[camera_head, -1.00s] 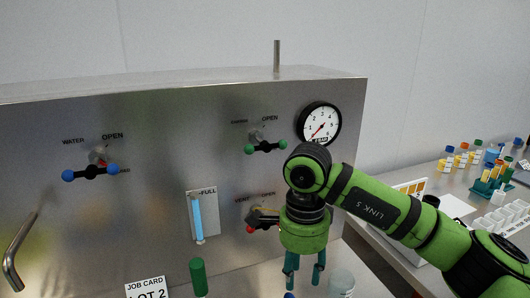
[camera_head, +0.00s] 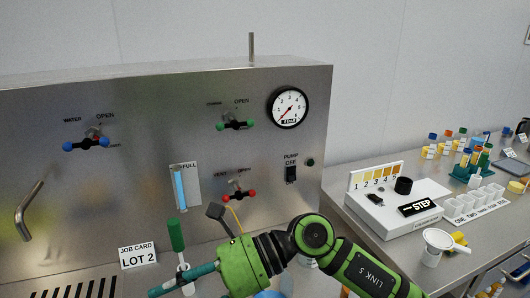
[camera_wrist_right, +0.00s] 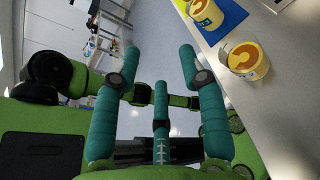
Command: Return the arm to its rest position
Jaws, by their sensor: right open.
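My right arm comes in from the lower right in the head view, folded at the front of the bench. Its right gripper (camera_head: 183,283) points left, its teal fingers low in front of the panel. In the right wrist view the same gripper (camera_wrist_right: 160,85) has its three teal fingers spread, with nothing between them. The steel panel (camera_head: 130,185) stands behind the arm, with blue (camera_head: 86,144), green (camera_head: 235,124) and red (camera_head: 237,194) valve handles, all clear of the gripper. My left gripper is not in view.
A green-capped tool (camera_head: 177,236) stands close above the gripper, near the job card (camera_head: 139,256). A step box (camera_head: 398,212), a white cup (camera_head: 435,246) and sample racks are on the right-hand bench. Amber-filled cups (camera_wrist_right: 243,57) show beside the fingers in the wrist view.

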